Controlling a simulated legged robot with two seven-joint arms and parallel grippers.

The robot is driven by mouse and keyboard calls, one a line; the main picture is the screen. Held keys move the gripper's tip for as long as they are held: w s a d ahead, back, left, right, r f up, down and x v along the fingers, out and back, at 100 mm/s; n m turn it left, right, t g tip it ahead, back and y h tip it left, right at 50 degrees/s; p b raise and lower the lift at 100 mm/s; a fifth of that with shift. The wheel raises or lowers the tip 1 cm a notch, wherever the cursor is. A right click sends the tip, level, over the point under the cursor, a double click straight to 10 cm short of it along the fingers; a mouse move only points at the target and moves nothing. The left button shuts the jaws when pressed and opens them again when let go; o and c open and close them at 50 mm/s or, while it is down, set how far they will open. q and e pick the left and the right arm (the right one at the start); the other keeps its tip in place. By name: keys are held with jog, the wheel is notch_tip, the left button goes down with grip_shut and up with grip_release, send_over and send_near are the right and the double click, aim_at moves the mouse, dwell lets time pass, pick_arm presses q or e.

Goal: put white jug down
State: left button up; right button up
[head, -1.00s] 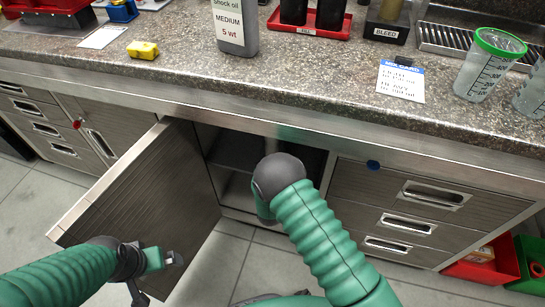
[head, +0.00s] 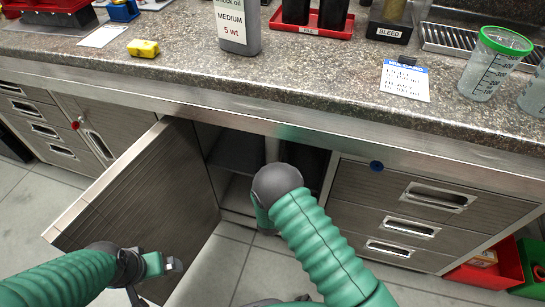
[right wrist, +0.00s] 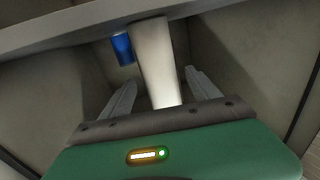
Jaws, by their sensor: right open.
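My right gripper (right wrist: 160,88) is open inside the cabinet under the counter. In the right wrist view a pale upright piece (right wrist: 156,60) stands between its two fingers. I cannot tell whether this piece is the white jug or a part of the cabinet. In the head view my right arm covers the right hand, and no whole jug shows. My left gripper (head: 172,264) hangs at the lower left, near the open cabinet door; its jaws are too small to read.
The cabinet door (head: 135,190) stands open to the left. Drawers (head: 410,228) flank the opening at right. A blue cylinder (right wrist: 122,47) shows beside the pale piece. On the counter are a grey oil bottle (head: 238,30), a yellow block (head: 143,48) and a green-rimmed beaker (head: 490,72).

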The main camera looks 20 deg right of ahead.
jog(key=p+v, duration=0.4)
jog(key=v, duration=0.7)
notch_tip(320, 180, up, 5)
jog(key=w+g+y, duration=0.1)
jog(key=g+y, duration=0.4)
jog(key=g, duration=0.1)
jog(key=s+d+r+n+g, duration=0.1)
jog(key=s+r+n+g, duration=0.1)
jog(key=s, duration=0.8)
jog(key=s+d+r+n+g+y, duration=0.1)
jog(key=s+r+g, duration=0.3)
jog(key=s, duration=0.7)
jog(key=shift+d+n+g, duration=0.4)
jog(key=shift+d+g, duration=0.45)
jog(key=shift+g, duration=0.35)
jog(key=shift+s+r, duration=0.1)
jog(key=shift+r, duration=0.05)
